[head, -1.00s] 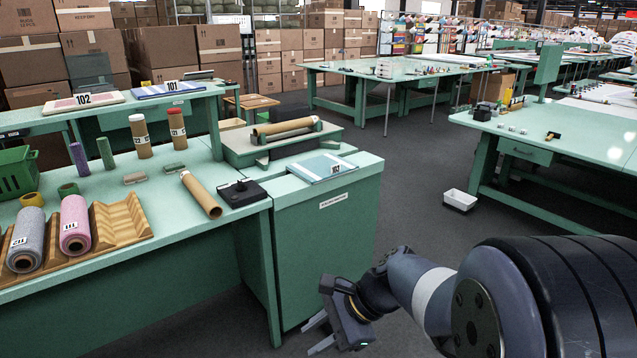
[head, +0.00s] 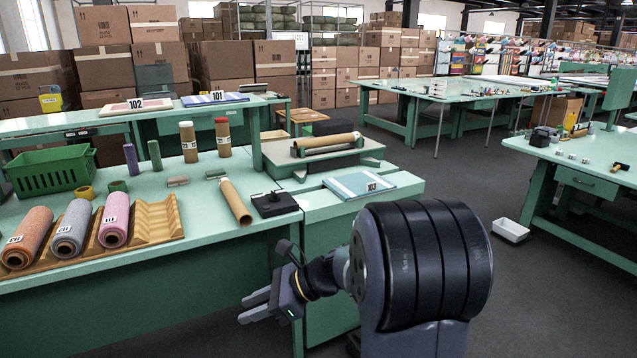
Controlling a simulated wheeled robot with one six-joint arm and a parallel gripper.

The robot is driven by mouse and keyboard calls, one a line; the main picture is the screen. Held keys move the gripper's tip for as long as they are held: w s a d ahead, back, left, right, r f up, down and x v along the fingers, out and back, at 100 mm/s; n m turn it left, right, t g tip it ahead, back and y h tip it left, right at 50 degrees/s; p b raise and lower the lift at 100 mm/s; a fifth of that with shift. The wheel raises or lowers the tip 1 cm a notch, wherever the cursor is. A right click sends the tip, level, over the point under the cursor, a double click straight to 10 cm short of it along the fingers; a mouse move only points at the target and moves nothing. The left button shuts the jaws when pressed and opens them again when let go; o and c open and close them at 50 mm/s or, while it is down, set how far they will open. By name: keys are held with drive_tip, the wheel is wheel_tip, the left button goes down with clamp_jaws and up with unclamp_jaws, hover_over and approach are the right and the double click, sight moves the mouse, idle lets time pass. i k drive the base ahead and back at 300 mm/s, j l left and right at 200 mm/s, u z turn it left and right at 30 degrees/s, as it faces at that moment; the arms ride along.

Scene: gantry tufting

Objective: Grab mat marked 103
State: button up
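The mat marked 103 (head: 352,183) is a flat light blue and white striped piece. It lies on the right end of the green workbench, its label at the right side. My gripper (head: 252,307) is below and left of this mat in the picture, in front of the bench and lower than its top. Its two fingers point left, stand apart and hold nothing. The mat marked 102 (head: 128,107), pinkish with a pale border, and the blue mat marked 101 (head: 205,100) lie on the raised rear shelf.
A black device (head: 273,203) and a cardboard tube (head: 235,202) lie left of the mat marked 103. A tube on a green stand (head: 327,145) is behind it. Yarn rolls sit in a wooden rack (head: 160,222).

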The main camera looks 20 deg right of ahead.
sight(349, 187)
drive_tip(key=i+l+u, duration=0.2)
drive_tip(key=l, duration=0.35)
drive_tip(key=i+l+u, duration=0.2)
drive_tip(key=l, duration=0.4)
drive_tip(key=l+u, duration=0.2)
drive_tip(key=l, duration=0.4)
drive_tip(key=i+l+u, duration=0.2)
drive_tip(key=l, duration=0.45)
drive_tip(key=i+l, duration=0.1)
drive_tip(key=l, duration=1.2)
drive_tip(key=i+l, duration=0.1)
drive_tip(key=l, duration=1.2)
